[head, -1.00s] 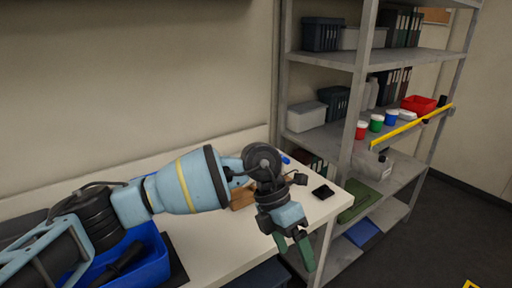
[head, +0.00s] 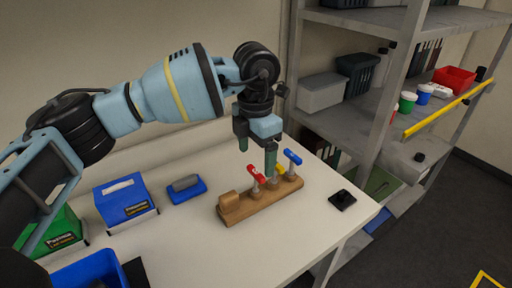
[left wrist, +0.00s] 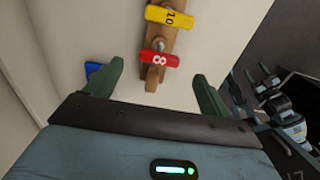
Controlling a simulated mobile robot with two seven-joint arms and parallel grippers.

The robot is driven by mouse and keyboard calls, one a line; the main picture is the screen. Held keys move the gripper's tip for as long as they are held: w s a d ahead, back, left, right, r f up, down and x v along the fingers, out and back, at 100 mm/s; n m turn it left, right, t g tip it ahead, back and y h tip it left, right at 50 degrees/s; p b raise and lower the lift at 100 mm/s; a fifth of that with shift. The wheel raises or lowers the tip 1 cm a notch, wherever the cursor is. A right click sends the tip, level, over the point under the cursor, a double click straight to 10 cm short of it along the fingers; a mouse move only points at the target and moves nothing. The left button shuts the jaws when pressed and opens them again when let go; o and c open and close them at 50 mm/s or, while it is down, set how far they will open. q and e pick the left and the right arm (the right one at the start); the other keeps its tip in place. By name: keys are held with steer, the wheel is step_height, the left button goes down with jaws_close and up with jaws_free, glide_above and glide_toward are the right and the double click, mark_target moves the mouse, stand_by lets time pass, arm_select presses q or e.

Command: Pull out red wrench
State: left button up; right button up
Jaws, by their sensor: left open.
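The red wrench (head: 255,175) stands upright in a wooden holder (head: 242,210) on the white table, with a yellow wrench (head: 279,170) and a blue wrench (head: 293,157) beside it. In the left wrist view the red wrench (left wrist: 159,59) shows its red head marked 8, and the yellow wrench (left wrist: 169,16) is marked 10. My left gripper (head: 257,160) is open and empty above the holder. In the left wrist view its fingers (left wrist: 157,85) are spread to either side of the red wrench, without visible contact.
Blue and green boxes (head: 126,201) and a blue tray (head: 92,270) stand at the left of the table. A blue item with a grey top (head: 186,188) lies behind the holder. A small black object (head: 342,200) lies at right. The table front (head: 205,255) is clear.

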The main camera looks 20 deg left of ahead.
mark_target(256, 171)
arm_select(q)
steer(key=shift+f, duration=0.4)
steer(key=shift+w+f, duration=0.1)
steer(key=shift+f, duration=3.35)
arm_select(e)
steer(key=shift+w+r, duration=0.4)
steer(key=shift+w, duration=0.2)
steer(key=shift+d, duration=0.1)
arm_select(q)
steer(key=c, duration=1.1)
steer(key=shift+r, duration=0.1)
arm_select(e)
steer(key=shift+s+f, duration=0.1)
steer(key=shift+s, duration=0.05)
arm_select(q)
steer(key=shift+r, duration=0.1)
steer(key=shift+r, duration=0.15)
steer(key=shift+r+p, duration=0.4)
steer(key=shift+p, duration=0.1)
arm_select(e)
steer(key=shift+w+r, duration=0.4)
steer(key=shift+r, duration=0.25)
